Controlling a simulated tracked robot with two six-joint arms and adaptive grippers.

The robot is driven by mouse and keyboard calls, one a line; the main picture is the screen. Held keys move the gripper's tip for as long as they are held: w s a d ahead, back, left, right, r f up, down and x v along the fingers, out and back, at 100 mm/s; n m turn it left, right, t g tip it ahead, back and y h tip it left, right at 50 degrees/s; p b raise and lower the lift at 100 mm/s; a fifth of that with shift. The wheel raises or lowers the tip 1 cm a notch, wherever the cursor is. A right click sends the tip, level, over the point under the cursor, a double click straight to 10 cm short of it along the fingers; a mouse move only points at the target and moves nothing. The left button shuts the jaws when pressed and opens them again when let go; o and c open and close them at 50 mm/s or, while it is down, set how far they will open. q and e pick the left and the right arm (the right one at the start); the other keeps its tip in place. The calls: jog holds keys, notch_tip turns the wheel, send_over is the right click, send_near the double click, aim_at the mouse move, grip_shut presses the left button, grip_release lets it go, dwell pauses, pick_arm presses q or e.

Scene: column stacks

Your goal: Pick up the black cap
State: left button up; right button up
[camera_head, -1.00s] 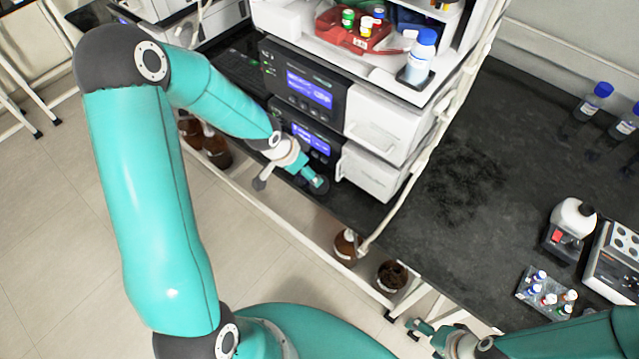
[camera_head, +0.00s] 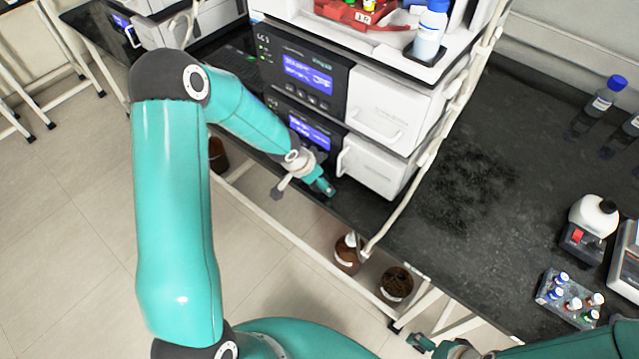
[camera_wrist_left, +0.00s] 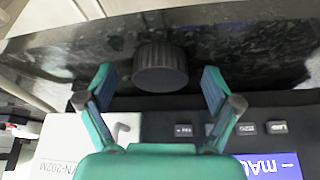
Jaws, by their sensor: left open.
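The black cap (camera_wrist_left: 160,66) is a ribbed round cap on the dark bench top, close in front of the instrument stack, in the left wrist view. My left gripper (camera_wrist_left: 158,84) is open, with one finger on each side of the cap and visible gaps between. In the head view my left gripper (camera_head: 325,187) is low at the bench's front edge, beside the lower instrument; I cannot make out the cap there. My right gripper (camera_head: 418,342) is at the bottom of the head view, away from the cap, too small to read its opening.
The stacked instruments (camera_head: 309,75) rise right behind my left gripper, with white drawers (camera_head: 375,166) to the right. A white tube (camera_head: 398,215) hangs down beside them. Brown bottles (camera_head: 396,283) stand below the bench. A vial rack (camera_head: 570,297) is at the right; the bench middle is clear.

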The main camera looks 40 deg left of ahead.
pick_arm(q)
jog(key=shift+r, duration=0.1)
jog(key=c, duration=1)
jog(key=shift+o, duration=0.2)
jog(key=shift+r+p, duration=0.8)
notch_tip(320, 180, up, 16)
jog(key=p, duration=0.6)
jog(key=shift+r+p, duration=0.2)
jog(key=shift+p, duration=0.1)
